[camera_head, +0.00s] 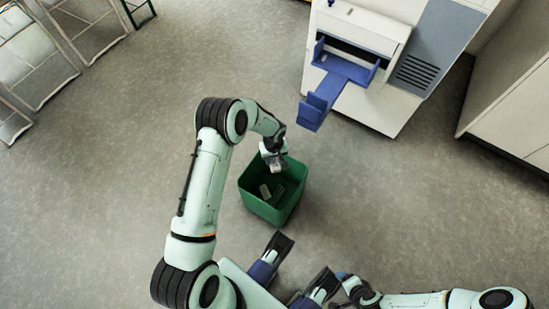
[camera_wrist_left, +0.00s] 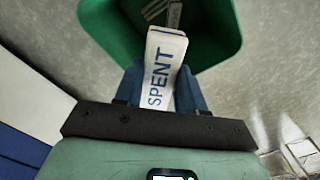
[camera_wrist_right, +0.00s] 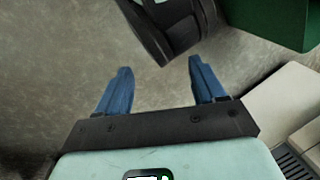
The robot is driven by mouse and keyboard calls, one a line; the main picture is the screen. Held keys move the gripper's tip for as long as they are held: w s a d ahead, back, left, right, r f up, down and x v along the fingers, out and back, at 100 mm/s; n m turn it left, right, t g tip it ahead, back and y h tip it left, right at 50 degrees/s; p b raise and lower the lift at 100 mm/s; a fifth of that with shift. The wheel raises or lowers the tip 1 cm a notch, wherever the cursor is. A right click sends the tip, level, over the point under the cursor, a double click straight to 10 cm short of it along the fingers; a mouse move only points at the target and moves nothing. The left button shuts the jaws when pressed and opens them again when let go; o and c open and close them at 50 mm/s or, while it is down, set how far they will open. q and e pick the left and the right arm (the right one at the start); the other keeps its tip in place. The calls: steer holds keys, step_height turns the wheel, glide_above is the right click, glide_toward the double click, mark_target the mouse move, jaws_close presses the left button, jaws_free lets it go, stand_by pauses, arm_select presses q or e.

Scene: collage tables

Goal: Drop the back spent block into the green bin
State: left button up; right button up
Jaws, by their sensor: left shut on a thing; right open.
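My left gripper (camera_head: 272,166) is over the green bin (camera_head: 246,199), near its back rim. It is shut on a white block marked SPENT (camera_wrist_left: 160,75), whose far end points at the bin opening in the left wrist view (camera_wrist_left: 215,50). Small pale blocks (camera_head: 265,192) lie on the bin floor; part of one (camera_wrist_left: 175,14) shows beyond the held block. My right gripper (camera_wrist_right: 160,72) is open and empty. In the right wrist view, the bin's side (camera_wrist_right: 275,20) shows at the upper right.
A white machine (camera_head: 390,95) with a blue tray (camera_head: 345,68) stands behind, right of the bin. A pale cabinet (camera_head: 515,110) is at far right.

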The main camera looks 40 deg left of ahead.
mark_target(274, 164)
arm_select(q)
step_height(274, 164, down, 5)
steer(key=shift+r+b, duration=0.2)
steer(key=shift+b, duration=1.05)
steer(key=shift+f, duration=0.35)
steer(key=o, duration=1.1)
arm_select(e)
steer(key=w+d+f+t, duration=0.1)
steer(key=w+d+f, duration=0.1)
steer(key=w+f, duration=0.1)
steer(key=shift+w+d+t+h, duration=0.2)
steer(key=shift+w+t+h, duration=0.15)
steer(key=shift+w, duration=0.45)
steer(key=shift+f, duration=0.1)
arm_select(q)
step_height(274, 164, up, 14)
steer(key=p, duration=0.3)
steer(key=shift+f, duration=0.25)
arm_select(e)
steer(key=s+a+r+g, duration=0.1)
steer(key=s+a+r, duration=0.1)
steer(key=s, duration=0.3)
steer(key=shift+a+r+g, duration=0.3)
steer(key=shift+r+g, duration=0.05)
steer(key=shift+r, duration=0.35)
